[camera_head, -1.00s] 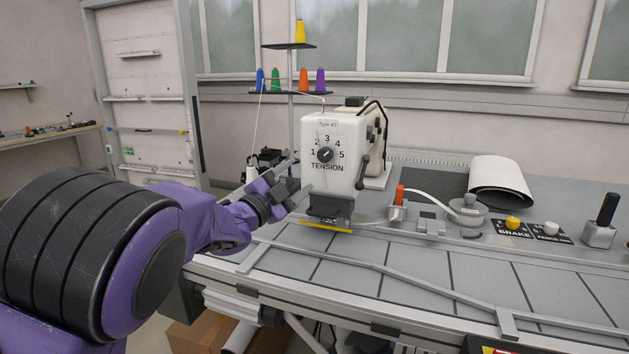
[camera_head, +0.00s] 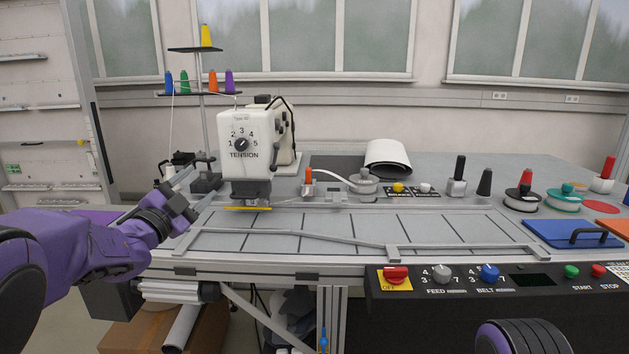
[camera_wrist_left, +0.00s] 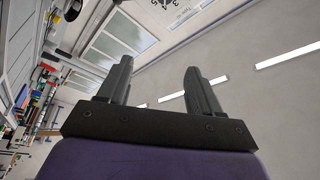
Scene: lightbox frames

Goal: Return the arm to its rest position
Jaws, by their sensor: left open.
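My left arm comes in from the left edge of the head view, purple with dark joints. My left gripper (camera_head: 196,188) is to the left of the sewing machine (camera_head: 252,135), close to the machine's head in the picture; I cannot tell the gap in depth. In the left wrist view the gripper (camera_wrist_left: 157,68) is open, with two dark fingers apart and nothing between them. A bit of my other arm shows at the bottom right of the head view, but its gripper is out of view.
The worktable (camera_head: 290,243) spreads out right of the gripper, with a metal guide rail (camera_head: 330,238) on it. A thread stand (camera_head: 203,94) with coloured spools rises behind the gripper. A control panel (camera_head: 470,280) runs along the front edge. A blue pad (camera_head: 560,233) lies at right.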

